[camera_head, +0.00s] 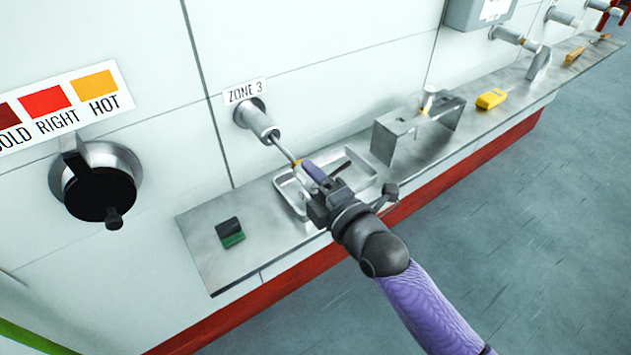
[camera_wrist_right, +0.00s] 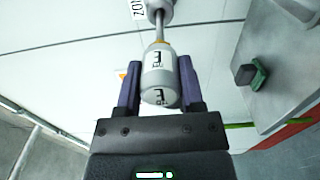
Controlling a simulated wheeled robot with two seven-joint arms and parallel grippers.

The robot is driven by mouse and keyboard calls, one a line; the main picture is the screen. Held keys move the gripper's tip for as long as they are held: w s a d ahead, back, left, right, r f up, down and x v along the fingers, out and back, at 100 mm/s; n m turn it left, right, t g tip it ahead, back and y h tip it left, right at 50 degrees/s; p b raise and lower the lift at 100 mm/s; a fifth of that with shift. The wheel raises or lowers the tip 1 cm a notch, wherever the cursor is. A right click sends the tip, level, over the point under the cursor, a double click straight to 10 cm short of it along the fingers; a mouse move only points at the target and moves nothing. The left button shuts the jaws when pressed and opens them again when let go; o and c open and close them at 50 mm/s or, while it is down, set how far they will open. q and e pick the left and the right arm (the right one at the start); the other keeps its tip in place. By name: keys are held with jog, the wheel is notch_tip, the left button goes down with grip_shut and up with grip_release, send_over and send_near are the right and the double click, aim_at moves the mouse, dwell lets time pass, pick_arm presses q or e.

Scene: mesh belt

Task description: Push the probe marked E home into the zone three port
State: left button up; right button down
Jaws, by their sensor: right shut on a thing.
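The probe marked E (camera_wrist_right: 160,77) is a pale cylinder with a yellow band and a thin metal rod. My right gripper (camera_wrist_right: 159,85) is shut on its handle. In the head view the right gripper (camera_head: 316,180) stands in front of the wall, above the tray, and hides most of the handle. The probe's rod (camera_head: 283,148) reaches up to the zone three port (camera_head: 257,120), a metal tube under the ZONE 3 label (camera_head: 245,91). The rod's tip appears to be inside the port's mouth, with a length of rod showing outside. My left gripper is not in view.
A metal shelf (camera_head: 205,262) runs along the wall. It carries a shallow tray (camera_head: 290,195), a green and black block (camera_head: 230,233), a metal bracket stand (camera_head: 400,145) and a yellow device (camera_head: 491,99). A black knob (camera_head: 100,192) sits at left.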

aim_at(287, 151)
jog(key=shift+b+x, duration=1.6)
jog(key=shift+x, duration=1.25)
jog(key=shift+b+x, duration=1)
jog(key=shift+x, duration=0.25)
jog(key=shift+c, duration=0.7)
grip_release()
jog(key=shift+d, duration=0.1)
jog(key=p+v, duration=0.3)
jog(key=v, duration=0.6)
jog(key=shift+s, duration=0.15)
jog(key=shift+s+d, duration=0.2)
jog(key=shift+s, duration=0.05)
